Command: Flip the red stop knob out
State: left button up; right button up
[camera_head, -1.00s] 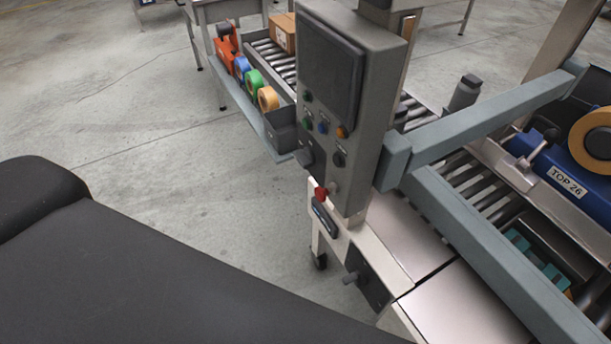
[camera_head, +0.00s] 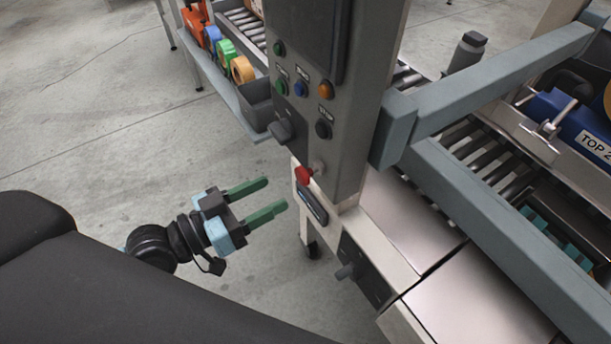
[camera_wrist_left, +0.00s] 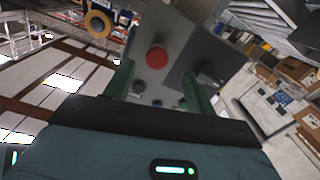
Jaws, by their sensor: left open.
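The red stop knob (camera_head: 303,174) sits low on the grey control panel (camera_head: 357,110), near its bottom edge. In the left wrist view the red knob (camera_wrist_left: 157,57) shows as a round red cap between and beyond the fingertips. My left gripper (camera_head: 268,196) is open and empty, with green fingers. It is left of the knob and below it in the head view, pointing toward the panel and apart from it. In the left wrist view my left gripper (camera_wrist_left: 158,78) has a finger on each side of the knob. My right gripper is not in view.
A dark rotary switch (camera_head: 281,130) and several coloured buttons (camera_head: 301,89) are above the knob. A black lever box (camera_head: 362,272) sits lower on the frame. A grey beam (camera_head: 500,85) juts right from the panel.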

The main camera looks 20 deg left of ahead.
aim_at(298, 176)
pick_arm(q)
jog(key=x, duration=0.2)
jog(key=r+p+x, duration=0.1)
jog(key=x, duration=0.4)
jog(key=shift+r, duration=0.15)
jog(key=shift+w+d, duration=0.4)
